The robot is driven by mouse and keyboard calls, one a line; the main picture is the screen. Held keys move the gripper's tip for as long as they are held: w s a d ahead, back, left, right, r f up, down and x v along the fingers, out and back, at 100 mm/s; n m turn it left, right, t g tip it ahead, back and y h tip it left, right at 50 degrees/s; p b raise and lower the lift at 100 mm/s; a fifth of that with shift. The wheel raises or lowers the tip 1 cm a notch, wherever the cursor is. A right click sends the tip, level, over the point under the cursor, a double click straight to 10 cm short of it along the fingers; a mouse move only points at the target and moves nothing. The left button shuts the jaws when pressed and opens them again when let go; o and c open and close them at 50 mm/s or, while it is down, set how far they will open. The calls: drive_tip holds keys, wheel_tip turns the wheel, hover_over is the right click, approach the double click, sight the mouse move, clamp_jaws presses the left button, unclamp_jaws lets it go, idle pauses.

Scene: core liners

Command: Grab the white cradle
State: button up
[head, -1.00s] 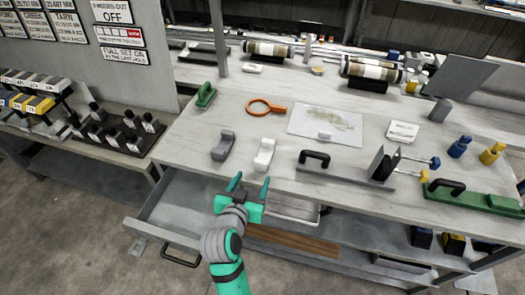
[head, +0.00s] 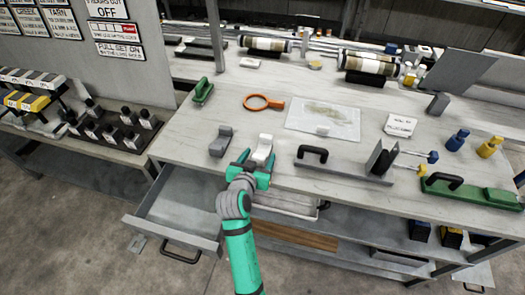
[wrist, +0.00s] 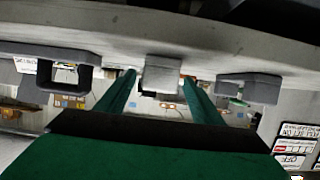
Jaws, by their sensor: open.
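The white cradle (head: 263,146) sits on the bench near its front edge, with its near end partly hidden by my gripper in the head view. My gripper (head: 258,158) is open, with one green finger on each side of the cradle's near end. In the wrist view, which is upside down, the white cradle (wrist: 162,72) shows between the two finger tips of my gripper (wrist: 159,80). Small gaps seem to show on both sides; I cannot tell whether either finger touches it.
A grey cradle (head: 220,142) stands just left of the white one. A black-handled plate (head: 343,167) lies to the right. An orange ring tool (head: 262,102) and a clear sheet (head: 322,118) lie behind. An open drawer (head: 180,212) juts out below the bench edge at left.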

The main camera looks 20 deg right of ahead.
drive_tip(key=shift+w+d+f, duration=0.15)
drive_tip(key=shift+w+d, duration=0.1)
drive_tip(key=shift+w, duration=0.1)
drive_tip(key=c, duration=1.1)
